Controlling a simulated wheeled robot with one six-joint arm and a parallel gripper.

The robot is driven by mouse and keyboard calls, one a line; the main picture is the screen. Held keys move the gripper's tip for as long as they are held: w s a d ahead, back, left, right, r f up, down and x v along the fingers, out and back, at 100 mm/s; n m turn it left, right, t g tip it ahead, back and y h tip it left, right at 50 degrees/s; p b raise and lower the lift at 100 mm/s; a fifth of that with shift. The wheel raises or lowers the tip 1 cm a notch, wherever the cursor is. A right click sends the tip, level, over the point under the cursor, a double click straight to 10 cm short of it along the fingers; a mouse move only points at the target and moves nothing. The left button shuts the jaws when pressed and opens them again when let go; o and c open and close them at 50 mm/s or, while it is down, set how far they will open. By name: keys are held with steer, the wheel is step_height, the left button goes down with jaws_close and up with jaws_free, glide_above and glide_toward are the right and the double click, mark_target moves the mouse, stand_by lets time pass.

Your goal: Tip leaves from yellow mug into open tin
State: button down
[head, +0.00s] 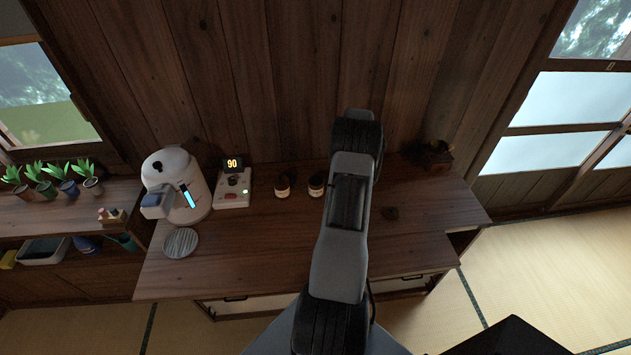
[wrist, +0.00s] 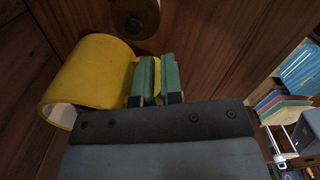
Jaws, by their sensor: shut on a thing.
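The yellow mug (wrist: 88,78) is in the left of the wrist view, lying sideways in that picture with its pale mouth toward the lower left. My gripper (wrist: 157,78), with green finger pads, is shut at the mug's right side, on what looks like its handle. I cannot see into the mug, so any leaves are hidden. A dark round thing with a small gold-brown spot (wrist: 133,22) is at the top edge of the wrist view; I cannot tell whether it is the tin or a lid. In the head view my arm hides the mug and gripper.
In the head view, two small jars (head: 283,187) (head: 316,185) stand left of my arm on the wooden table (head: 260,245). A white kettle (head: 176,185), a 90-display unit (head: 232,188) and a round grey mat (head: 180,242) are farther left.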

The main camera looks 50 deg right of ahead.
steer(key=w+a+f+g+h, duration=0.2)
steer(key=a+f+g+h, duration=0.1)
steer(key=h, duration=0.4)
steer(key=shift+w+a+f+g+h, duration=0.15)
steer(key=shift+a+f+g+h, duration=0.3)
steer(key=shift+a, duration=0.45)
steer(key=shift+f+g+h+b, duration=0.45)
steer(key=shift+h+b, duration=0.25)
steer(key=shift+h, duration=0.15)
stand_by(0.4)
steer(key=shift+a+r+g+h+b, duration=0.15)
steer(key=shift+r+g+h+b, duration=0.3)
steer(key=shift+h, duration=0.35)
steer(key=shift+w+f+g+h+b, duration=0.15)
steer(key=shift+f+g+h+b, duration=0.45)
steer(key=shift+b, duration=1.5)
steer(key=shift+w+a+r+h+b, duration=0.25)
steer(key=shift+a+r+h+b, duration=0.35)
steer(key=shift+h+b, duration=0.6)
steer(key=shift+w+a+r+g+h+b, duration=0.15)
steer(key=shift+g+h+b, duration=0.25)
steer(key=shift+b, duration=0.6)
steer(key=shift+w+a+r+g+h+b, duration=0.2)
steer(key=shift+h+b, duration=0.3)
steer(key=shift+b, duration=0.45)
